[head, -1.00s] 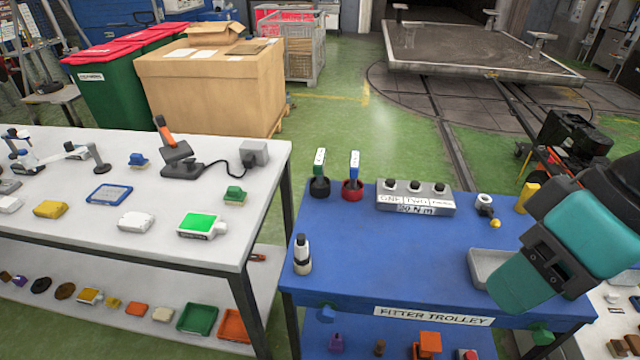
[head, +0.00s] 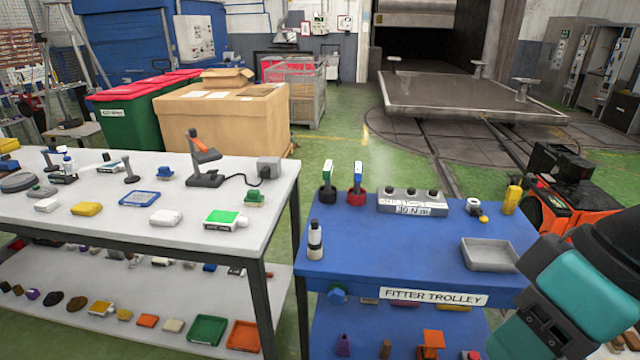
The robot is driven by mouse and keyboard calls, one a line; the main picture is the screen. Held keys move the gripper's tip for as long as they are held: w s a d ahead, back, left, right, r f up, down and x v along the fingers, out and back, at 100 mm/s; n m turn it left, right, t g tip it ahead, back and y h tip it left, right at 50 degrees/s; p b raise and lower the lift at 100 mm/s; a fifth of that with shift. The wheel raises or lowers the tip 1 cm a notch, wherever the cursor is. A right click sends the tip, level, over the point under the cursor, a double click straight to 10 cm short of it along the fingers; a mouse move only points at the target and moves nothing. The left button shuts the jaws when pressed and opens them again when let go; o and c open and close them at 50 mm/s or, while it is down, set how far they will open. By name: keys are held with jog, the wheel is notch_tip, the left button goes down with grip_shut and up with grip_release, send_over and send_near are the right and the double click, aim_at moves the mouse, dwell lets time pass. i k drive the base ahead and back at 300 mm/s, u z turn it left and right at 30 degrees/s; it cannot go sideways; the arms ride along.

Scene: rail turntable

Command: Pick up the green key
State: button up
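The green key (head: 327,173) stands upright on the blue fitter trolley (head: 400,250), toward its back left. It has a green-and-white tag-like top, and its lower end sits in a black round holder (head: 327,194). A similar blue-and-white key (head: 358,175) stands just to its right in a red holder (head: 356,197). Part of my arm, teal and black, shows at the lower right, well apart from the green key. My gripper's fingers are not visible.
A grey box with knobs (head: 412,202) stands right of the keys. A dark-and-white bottle (head: 315,240) is near the trolley's front left, and a grey tray (head: 489,254) at its right. The trolley's middle is clear. A white table (head: 120,235) with several items stands left.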

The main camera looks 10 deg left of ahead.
aim_at(327, 171)
jog(key=u, duration=0.6)
jog(key=i, duration=0.55)
jog(key=u, duration=0.75)
jog(key=i, duration=1.3)
jog(key=z, duration=0.55)
